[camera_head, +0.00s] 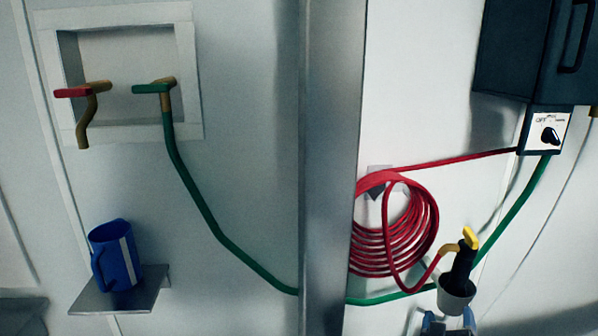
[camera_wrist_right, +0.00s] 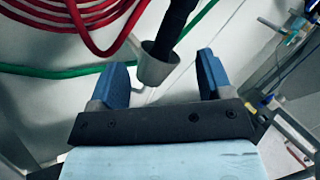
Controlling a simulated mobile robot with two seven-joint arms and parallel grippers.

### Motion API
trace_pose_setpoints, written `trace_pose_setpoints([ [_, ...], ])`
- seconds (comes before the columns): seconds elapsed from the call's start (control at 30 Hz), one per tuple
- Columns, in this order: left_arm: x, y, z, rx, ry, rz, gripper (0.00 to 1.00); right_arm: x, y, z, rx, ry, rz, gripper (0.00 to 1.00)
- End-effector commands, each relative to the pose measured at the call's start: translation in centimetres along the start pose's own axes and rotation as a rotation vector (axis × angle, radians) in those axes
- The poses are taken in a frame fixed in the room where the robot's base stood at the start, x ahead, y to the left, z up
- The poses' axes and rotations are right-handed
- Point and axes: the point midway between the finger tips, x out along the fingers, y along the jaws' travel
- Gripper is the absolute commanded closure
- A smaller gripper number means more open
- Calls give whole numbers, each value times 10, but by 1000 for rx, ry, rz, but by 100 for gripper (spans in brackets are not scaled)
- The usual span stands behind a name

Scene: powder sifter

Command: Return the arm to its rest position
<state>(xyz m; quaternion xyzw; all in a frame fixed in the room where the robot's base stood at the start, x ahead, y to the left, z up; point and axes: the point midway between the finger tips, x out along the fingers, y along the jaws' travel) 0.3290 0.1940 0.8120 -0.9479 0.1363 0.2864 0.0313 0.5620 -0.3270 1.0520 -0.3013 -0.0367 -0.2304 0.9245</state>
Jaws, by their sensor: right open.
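My right gripper (camera_head: 447,322) shows at the bottom edge of the head view, just below the grey cup-shaped holder (camera_head: 456,298). In the right wrist view its blue fingers (camera_wrist_right: 163,78) are spread apart with nothing held between them. A black spray handle with a yellow lever (camera_head: 464,257) stands in the holder, joined to the red hose. In the wrist view the holder (camera_wrist_right: 157,66) and black handle (camera_wrist_right: 175,25) lie beyond the fingers, apart from them. My left gripper is not in view.
A coiled red hose (camera_head: 398,232) hangs on the wall above left of the holder. A green hose (camera_head: 215,232) runs from the tap, behind a metal post (camera_head: 332,170). A dark box with a knob (camera_head: 546,132) is at upper right. A blue mug (camera_head: 115,258) stands on a small shelf (camera_head: 140,297).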

Motion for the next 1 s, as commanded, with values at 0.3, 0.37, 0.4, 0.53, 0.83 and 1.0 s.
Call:
trace_pose_setpoints([
  [0.3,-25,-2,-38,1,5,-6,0,-136,64,0,-1279,-517,357,27],
  [0.37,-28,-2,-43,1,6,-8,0,-167,74,-10,-1506,-634,428,27],
  [0.4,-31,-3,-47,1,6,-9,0,-188,79,-19,-1647,-712,474,27],
  [0.53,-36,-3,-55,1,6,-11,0,-245,85,-48,-2027,-950,601,27],
  [0.83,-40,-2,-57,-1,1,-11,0,-295,79,-79,-2365,-1197,705,27],
  [1.0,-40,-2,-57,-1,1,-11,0,-295,79,-79,-2365,-1197,705,27],
])
